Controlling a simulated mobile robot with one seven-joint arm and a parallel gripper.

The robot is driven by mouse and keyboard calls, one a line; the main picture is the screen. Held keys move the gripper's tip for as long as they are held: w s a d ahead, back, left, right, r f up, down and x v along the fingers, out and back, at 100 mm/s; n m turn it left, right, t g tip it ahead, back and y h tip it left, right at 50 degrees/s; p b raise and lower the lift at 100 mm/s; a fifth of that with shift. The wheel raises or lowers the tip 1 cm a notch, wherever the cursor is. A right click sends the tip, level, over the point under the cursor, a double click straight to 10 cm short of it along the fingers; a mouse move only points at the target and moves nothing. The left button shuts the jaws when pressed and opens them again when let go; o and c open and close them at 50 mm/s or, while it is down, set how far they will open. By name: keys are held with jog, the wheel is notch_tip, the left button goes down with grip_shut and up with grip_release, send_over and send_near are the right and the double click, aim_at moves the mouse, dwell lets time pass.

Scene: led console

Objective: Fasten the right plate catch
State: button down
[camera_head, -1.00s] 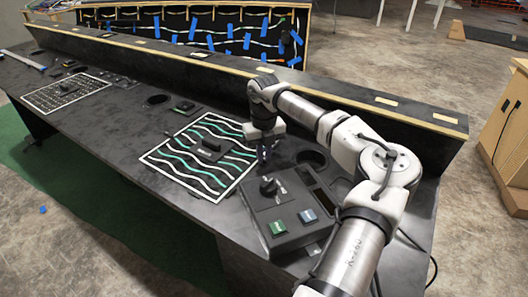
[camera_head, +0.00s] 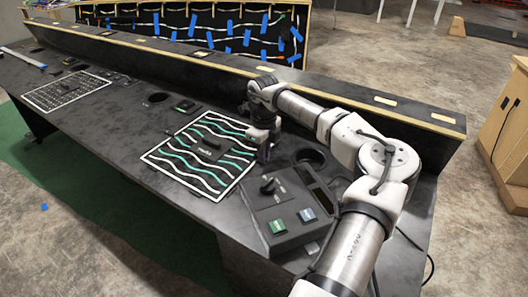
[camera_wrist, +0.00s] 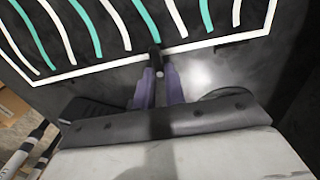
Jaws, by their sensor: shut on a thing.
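The plate (camera_head: 183,160) is a black panel with a white border and wavy white and green lines, lying on the console with a dark handle (camera_head: 209,144) on it. My gripper (camera_head: 264,154) is at the plate's right edge. In the wrist view, the purple fingers of my gripper (camera_wrist: 158,88) are shut on a small dark catch (camera_wrist: 154,58), which lies across the white border (camera_wrist: 205,45). A pale round end shows between the fingers. The hand hides much of the catch in the head view, and I cannot tell whether it is fastened.
A control box with a black knob (camera_head: 267,185), a green button (camera_head: 278,226) and a blue button (camera_head: 307,215) sits in front of my arm. A round recess (camera_head: 310,157) is right of my gripper. A raised ledge (camera_head: 350,95) runs along the back.

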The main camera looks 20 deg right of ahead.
jog(key=shift+w+r, duration=0.1)
dwell(0.3)
jog(key=c, duration=1.5)
grip_release()
jog(key=shift+o, duration=0.2)
notch_tip(320, 180, up, 14)
jog(key=b, duration=0.1)
